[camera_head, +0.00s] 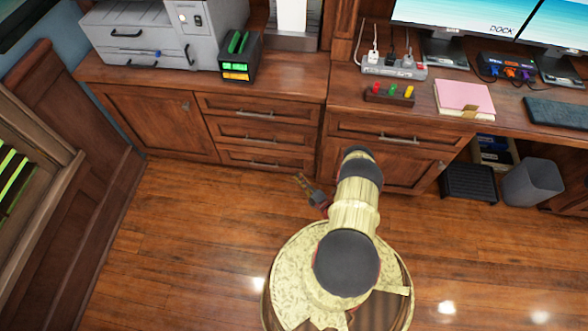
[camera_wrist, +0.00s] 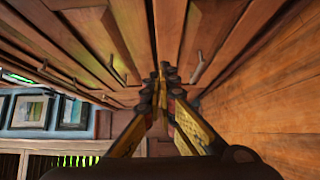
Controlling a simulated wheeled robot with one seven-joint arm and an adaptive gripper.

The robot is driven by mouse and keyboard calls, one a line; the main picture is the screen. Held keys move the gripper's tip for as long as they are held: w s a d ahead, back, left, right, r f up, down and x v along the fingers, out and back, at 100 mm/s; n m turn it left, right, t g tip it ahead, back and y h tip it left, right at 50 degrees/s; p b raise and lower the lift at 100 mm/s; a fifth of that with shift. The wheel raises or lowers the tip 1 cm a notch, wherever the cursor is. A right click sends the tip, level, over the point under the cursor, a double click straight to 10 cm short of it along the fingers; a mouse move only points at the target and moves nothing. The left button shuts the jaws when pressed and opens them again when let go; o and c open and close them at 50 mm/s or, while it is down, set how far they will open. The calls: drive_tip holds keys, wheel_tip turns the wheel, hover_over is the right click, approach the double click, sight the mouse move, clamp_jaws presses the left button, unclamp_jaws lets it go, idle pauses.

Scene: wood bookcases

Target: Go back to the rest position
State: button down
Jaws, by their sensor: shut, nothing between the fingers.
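My gripper (camera_wrist: 165,80) is shut and empty in the wrist view, its two fingers meeting at the tips. Wood drawer fronts with metal handles lie beyond it. In the head view my arm reaches forward from my round base, and a small part of my gripper (camera_head: 308,188) shows to the left of the arm, above the floor and in front of the drawers. The rest of the gripper is hidden or too small to make out there.
A wood cabinet (camera_head: 262,134) and desk (camera_head: 345,95) run along the back. A grey bin (camera_head: 532,183) and a black box (camera_head: 469,183) stand under the desk at right. Wood paneling (camera_head: 75,150) is at left. The wood floor (camera_head: 180,240) at left is clear.

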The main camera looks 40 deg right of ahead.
drive_tip(key=shift+s+a, duration=0.1)
drive_tip(key=shift+s, duration=0.75)
